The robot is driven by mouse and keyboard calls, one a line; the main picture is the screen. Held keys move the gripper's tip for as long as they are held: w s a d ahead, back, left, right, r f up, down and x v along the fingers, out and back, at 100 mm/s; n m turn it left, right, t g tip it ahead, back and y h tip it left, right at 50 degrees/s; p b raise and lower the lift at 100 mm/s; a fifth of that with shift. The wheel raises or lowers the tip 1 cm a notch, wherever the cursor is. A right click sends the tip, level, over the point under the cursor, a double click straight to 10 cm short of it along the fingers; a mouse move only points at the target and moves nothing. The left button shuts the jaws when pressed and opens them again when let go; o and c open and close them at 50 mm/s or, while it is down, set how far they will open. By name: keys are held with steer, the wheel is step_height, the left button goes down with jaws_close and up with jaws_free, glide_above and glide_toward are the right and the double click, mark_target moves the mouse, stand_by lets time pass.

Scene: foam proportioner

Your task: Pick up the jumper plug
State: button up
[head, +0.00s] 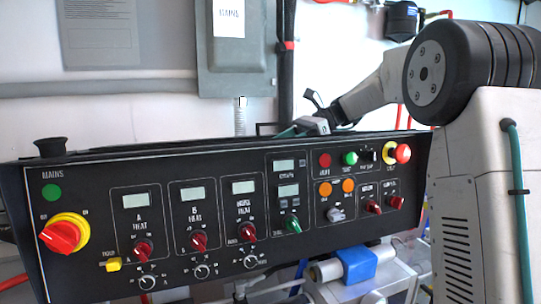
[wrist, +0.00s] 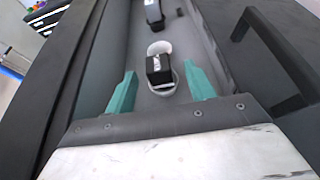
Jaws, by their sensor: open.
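A small black block with a pale mark on top, which looks like the jumper plug (wrist: 160,72), sits on a white round-ended piece in a grey recess in the wrist view. My gripper (wrist: 160,88) is open, with one teal finger on either side of the plug's near end. I cannot tell whether the fingers touch it. In the head view my gripper (head: 290,131) reaches down behind the top edge of the control panel (head: 100,228). The plug is hidden there.
A second black part (wrist: 153,12) lies farther along the grey recess (wrist: 110,45). A black handle-like bar (wrist: 275,45) stands to its right. The panel carries several knobs, including a red mains switch (head: 62,235). A grey wall box (head: 235,50) is behind.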

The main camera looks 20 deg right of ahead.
steer(key=x, duration=0.5)
steer(key=shift+s+a, duration=0.1)
steer(key=shift+a, duration=0.3)
steer(key=c, duration=1.1)
